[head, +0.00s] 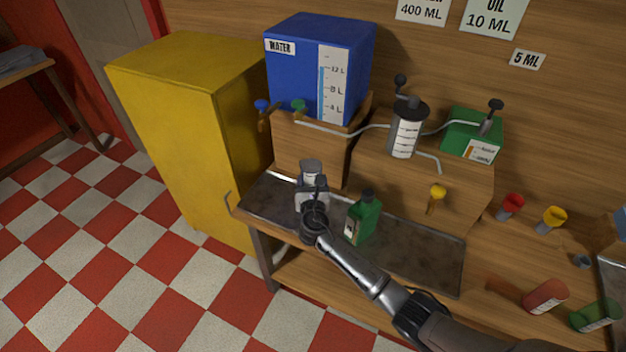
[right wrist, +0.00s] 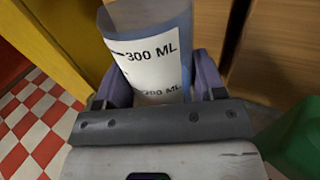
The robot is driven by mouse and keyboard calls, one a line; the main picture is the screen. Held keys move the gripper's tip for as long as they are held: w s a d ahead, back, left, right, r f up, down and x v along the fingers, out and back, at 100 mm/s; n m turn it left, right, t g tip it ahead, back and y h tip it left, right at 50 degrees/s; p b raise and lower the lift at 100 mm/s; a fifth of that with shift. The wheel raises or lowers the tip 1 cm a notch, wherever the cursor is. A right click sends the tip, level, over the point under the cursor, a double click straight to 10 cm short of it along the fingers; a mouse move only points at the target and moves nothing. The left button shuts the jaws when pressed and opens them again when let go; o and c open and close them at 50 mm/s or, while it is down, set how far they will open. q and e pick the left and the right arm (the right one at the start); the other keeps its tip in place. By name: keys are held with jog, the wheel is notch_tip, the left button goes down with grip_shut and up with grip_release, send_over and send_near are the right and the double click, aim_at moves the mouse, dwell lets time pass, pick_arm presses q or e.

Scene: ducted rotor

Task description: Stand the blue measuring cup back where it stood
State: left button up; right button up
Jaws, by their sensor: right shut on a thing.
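The measuring cup (head: 311,168) is a clear, blue-grey cylinder with a white label. In the right wrist view the cup (right wrist: 150,50) fills the upper middle and its label reads 300 ML. My right gripper (head: 311,188) is shut on it, with one finger on each side. The cup looks about upright, over the left part of the dark metal tray (head: 410,262). Its base is hidden behind the gripper, so I cannot tell whether it touches the tray. My left gripper is not in view.
A green bottle (head: 364,219) stands on the tray just right of my gripper. The blue water tank (head: 310,75) is behind, with taps low at its front. A yellow cabinet (head: 185,130) stands left. A yellow-topped tap (head: 437,194) and small cups are further right.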

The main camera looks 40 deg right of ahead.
notch_tip(320, 180, down, 7)
jog(key=shift+r+b, duration=0.2)
jog(key=shift+b, duration=0.65)
notch_tip(320, 180, down, 7)
jog(key=b, duration=0.6)
jog(key=shift+r+b, duration=0.1)
jog(key=shift+b, duration=0.3)
jog(key=shift+f+b, duration=0.5)
jog(key=shift+f, duration=0.1)
jog(key=o, duration=1.1)
